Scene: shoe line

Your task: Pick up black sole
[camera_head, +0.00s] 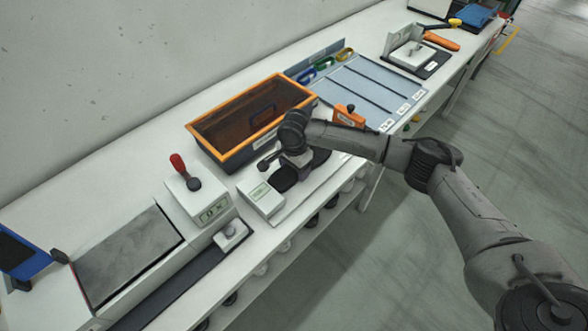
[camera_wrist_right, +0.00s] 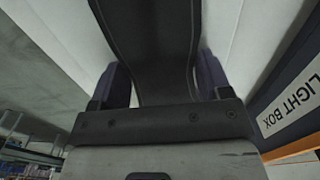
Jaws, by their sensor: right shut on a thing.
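The black sole (camera_head: 283,179) is at the front of the workbench, partly hidden under my right gripper (camera_head: 296,162) in the head view. In the right wrist view the black sole (camera_wrist_right: 153,45) runs lengthwise between the two fingers of my right gripper (camera_wrist_right: 160,80). The fingers are shut on its sides. I cannot tell whether the sole touches the surface below it. My left gripper is not in view.
An orange-rimmed bin (camera_head: 206,129) stands just behind the gripper. A white device with a display (camera_head: 261,197) is close on the left. An orange block (camera_head: 349,116) and a grey-blue panel (camera_head: 372,88) are to the right.

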